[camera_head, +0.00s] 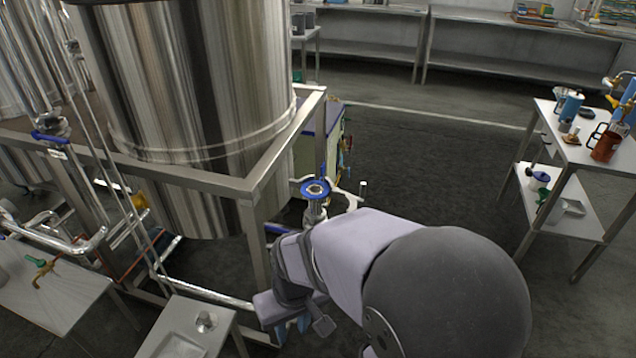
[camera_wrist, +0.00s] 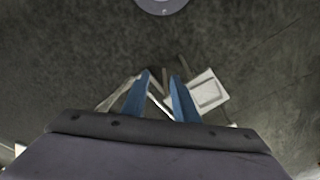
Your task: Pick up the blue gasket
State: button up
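A blue ring (camera_head: 315,188) sits around a metal fitting on top of an upright pipe beside the tank frame. I cannot tell whether it is the gasket or a handwheel. My gripper (camera_head: 292,328) is low in the head view, below and a little left of that ring, and partly hidden by my arm. In the wrist view, the two blue fingers of my gripper (camera_wrist: 159,88) are apart, with nothing held between them. No blue gasket shows clearly in the wrist view; dark floor and pale structures lie beyond the fingers.
A large steel tank (camera_head: 195,80) in a metal frame (camera_head: 240,183) stands left of my arm. A low table (camera_head: 225,327) carries a small metal part (camera_head: 206,321). A cart (camera_head: 572,150) with blue items stands right. Open floor (camera_head: 430,160) lies between.

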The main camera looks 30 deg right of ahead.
jog(key=w+r+m+t, duration=0.2)
jog(key=w+t, duration=0.3)
jog(key=w, duration=1.1)
jog(key=m+t+h, duration=0.4)
jog(key=m+h, duration=0.3)
jog(key=h, duration=0.3)
send_near(322, 169)
jog(key=x, duration=0.3)
jog(key=shift+w+a, duration=0.2)
jog(key=shift+a, duration=0.05)
jog(key=shift+d, duration=0.3)
jog(key=shift+w+d+f, duration=0.15)
jog(key=shift+w+d, duration=0.05)
jog(key=shift+d, duration=0.1)
jog(key=shift+w+d+f+p, duration=0.3)
jog(key=shift+w+d+p, duration=0.05)
jog(key=shift+w+p, duration=0.1)
jog(key=shift+w+d, duration=0.1)
